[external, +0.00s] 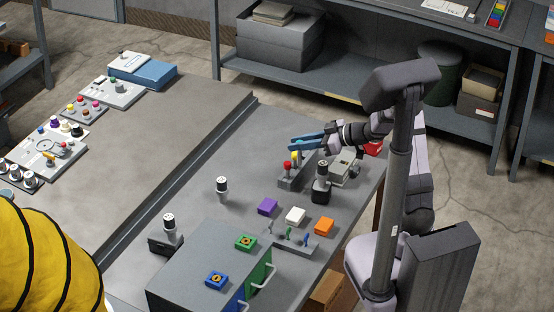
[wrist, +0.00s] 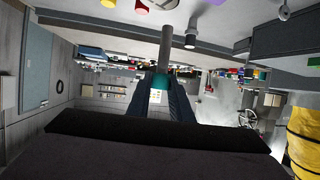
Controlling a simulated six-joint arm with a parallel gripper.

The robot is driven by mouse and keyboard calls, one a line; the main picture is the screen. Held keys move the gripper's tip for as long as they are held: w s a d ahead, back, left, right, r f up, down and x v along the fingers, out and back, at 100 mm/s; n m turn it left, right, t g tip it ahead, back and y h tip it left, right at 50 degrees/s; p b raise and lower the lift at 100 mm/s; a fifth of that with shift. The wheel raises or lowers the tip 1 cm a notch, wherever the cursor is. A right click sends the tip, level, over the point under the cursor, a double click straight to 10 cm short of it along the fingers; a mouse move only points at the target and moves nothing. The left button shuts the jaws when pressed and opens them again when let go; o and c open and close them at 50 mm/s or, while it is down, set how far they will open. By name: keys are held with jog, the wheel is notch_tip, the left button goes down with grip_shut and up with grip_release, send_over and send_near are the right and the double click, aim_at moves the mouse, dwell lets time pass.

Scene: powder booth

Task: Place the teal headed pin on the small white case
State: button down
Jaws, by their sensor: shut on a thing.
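The small white case (external: 295,215) lies on the grey table, between the purple case and the orange case. My gripper (external: 293,143) is above the table, beyond the white case in the external view, with its blue fingers pointing left. In the wrist view my gripper (wrist: 160,84) is shut on the teal headed pin (wrist: 159,81). The pin's teal head sits between the fingertips, and its grey shaft extends toward the table side, at the top of that picture.
A rack (external: 297,178) with red and yellow headed pins stands just below my gripper. A black-topped device (external: 321,182) stands beside it. The purple case (external: 267,206) and orange case (external: 324,226) flank the white one. A grey cabinet (external: 195,262) carries green and blue cases.

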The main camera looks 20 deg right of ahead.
jog(key=s+a+n+g+y, duration=0.2)
jog(key=s+a+n+g, duration=0.25)
jog(key=s, duration=0.55)
jog(key=shift+m, duration=0.25)
jog(key=shift+f+p, duration=0.4)
jog(key=shift+f, duration=5.05)
jog(key=shift+f, duration=0.15)
jog(key=c, duration=1.6)
grip_release()
